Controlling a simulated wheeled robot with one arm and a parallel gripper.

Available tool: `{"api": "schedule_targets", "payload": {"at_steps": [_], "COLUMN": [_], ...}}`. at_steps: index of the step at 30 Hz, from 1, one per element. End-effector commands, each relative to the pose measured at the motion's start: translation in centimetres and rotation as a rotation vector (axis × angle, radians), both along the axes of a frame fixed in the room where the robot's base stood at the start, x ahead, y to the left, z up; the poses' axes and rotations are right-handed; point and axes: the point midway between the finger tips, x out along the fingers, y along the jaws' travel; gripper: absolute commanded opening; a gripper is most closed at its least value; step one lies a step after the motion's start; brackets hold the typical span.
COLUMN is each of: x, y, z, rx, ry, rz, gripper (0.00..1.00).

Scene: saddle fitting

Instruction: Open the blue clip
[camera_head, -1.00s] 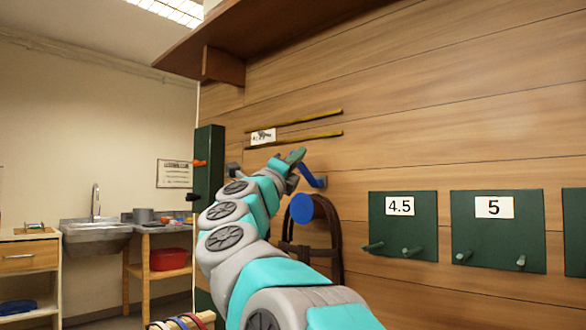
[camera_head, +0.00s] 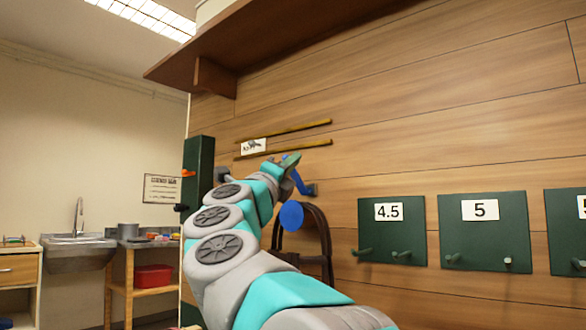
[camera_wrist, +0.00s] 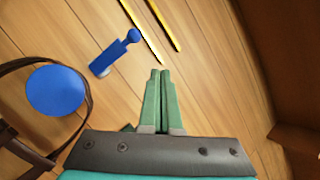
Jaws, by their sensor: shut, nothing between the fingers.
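A blue lever with a round knob (camera_wrist: 115,52), which looks like the blue clip, is mounted on the wooden wall. It also shows in the head view (camera_head: 301,180), partly hidden behind my gripper. My gripper (camera_wrist: 161,73) is shut and empty, its green fingertips pressed together. In the wrist view the fingertips are to the right of the blue lever and a little below it, with a visible gap. In the head view my gripper (camera_head: 292,159) overlaps the lever's upper end, and I cannot judge the depth between them.
A blue disc (camera_wrist: 55,90) with a dark strap (camera_wrist: 14,135) hanging around it is left of my gripper. Two yellow rods (camera_head: 290,145) are on the wall above. A wooden shelf (camera_head: 270,40) overhangs. Green peg boards (camera_head: 485,240) are at right, a green post (camera_head: 197,185) at left.

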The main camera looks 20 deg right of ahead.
Motion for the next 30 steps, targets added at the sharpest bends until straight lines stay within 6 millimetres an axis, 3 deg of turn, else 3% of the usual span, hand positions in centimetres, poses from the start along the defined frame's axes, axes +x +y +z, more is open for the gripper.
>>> {"api": "schedule_targets", "payload": {"at_steps": [3, 12, 30], "x": [-1.6, -4.1, -4.2], "y": [1.9, 3.9, 4.0], "z": [-0.3, -0.3, -0.3], "rx": [-0.002, 0.001, -0.002], "ry": [0.004, 0.002, 0.004], "rz": [0.005, 0.001, 0.001], "gripper": [0.0, 0.0, 0.0]}}
